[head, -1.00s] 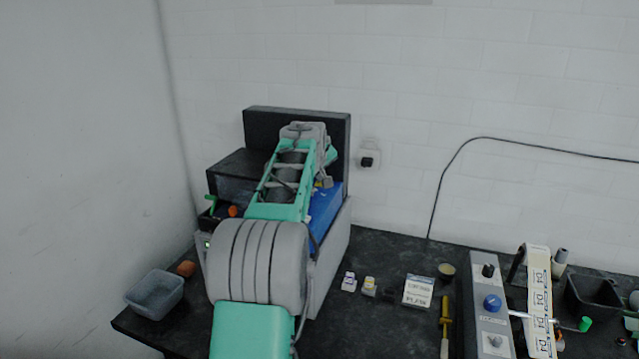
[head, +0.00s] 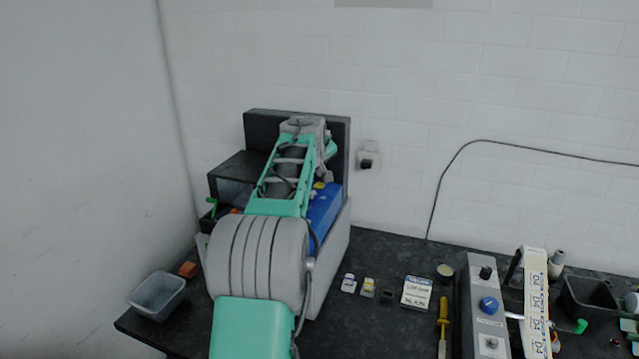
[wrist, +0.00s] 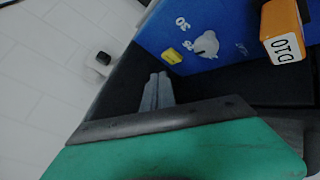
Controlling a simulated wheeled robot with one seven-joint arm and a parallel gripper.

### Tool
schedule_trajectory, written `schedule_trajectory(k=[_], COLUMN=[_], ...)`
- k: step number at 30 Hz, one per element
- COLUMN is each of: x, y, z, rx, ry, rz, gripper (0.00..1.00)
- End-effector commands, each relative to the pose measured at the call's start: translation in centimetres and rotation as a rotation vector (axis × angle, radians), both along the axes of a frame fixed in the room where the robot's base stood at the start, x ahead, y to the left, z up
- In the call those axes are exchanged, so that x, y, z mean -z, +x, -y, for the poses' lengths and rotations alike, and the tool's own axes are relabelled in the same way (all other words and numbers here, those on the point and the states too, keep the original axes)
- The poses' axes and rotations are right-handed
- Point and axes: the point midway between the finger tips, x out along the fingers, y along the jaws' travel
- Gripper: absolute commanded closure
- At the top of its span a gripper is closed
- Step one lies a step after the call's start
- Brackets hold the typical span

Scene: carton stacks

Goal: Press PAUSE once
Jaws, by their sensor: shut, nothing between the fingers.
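The blue panel (head: 326,206) is on the right side of a grey and black machine (head: 332,262), partly behind my arm in the head view. In the wrist view the blue panel (wrist: 230,18) carries a yellow button (wrist: 172,56), a pale knob (wrist: 207,44) and white dial numbers, one reading 30. I cannot read the word PAUSE anywhere. My gripper (wrist: 158,78) shows grey fingers pressed together, empty, in front of a dark surface. In the picture its tips lie just below the yellow button, and I see no contact. My arm hides the gripper in the head view.
An orange block (wrist: 284,26) with black characters stands close by in the wrist view. A grey tub (head: 157,295) sits at the table's left edge. Small items, a label card (head: 416,292), a yellow-handled tool (head: 443,315) and a grey control box (head: 488,310) lie right.

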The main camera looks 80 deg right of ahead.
Motion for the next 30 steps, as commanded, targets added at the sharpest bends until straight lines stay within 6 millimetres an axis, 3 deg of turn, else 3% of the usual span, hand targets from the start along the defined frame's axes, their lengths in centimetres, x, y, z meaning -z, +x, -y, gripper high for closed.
schedule_trajectory(k=[1, 11, 30], x=[-1.1, -4.2, -4.1], y=[0.0, 0.0, 0.0], z=[0.0, 0.0, 0.0], rx=[0.000, 0.000, 0.000], ry=[-0.001, 0.000, 0.000], rz=[0.000, 0.000, 0.000], gripper=[1.00, 1.00, 1.00])
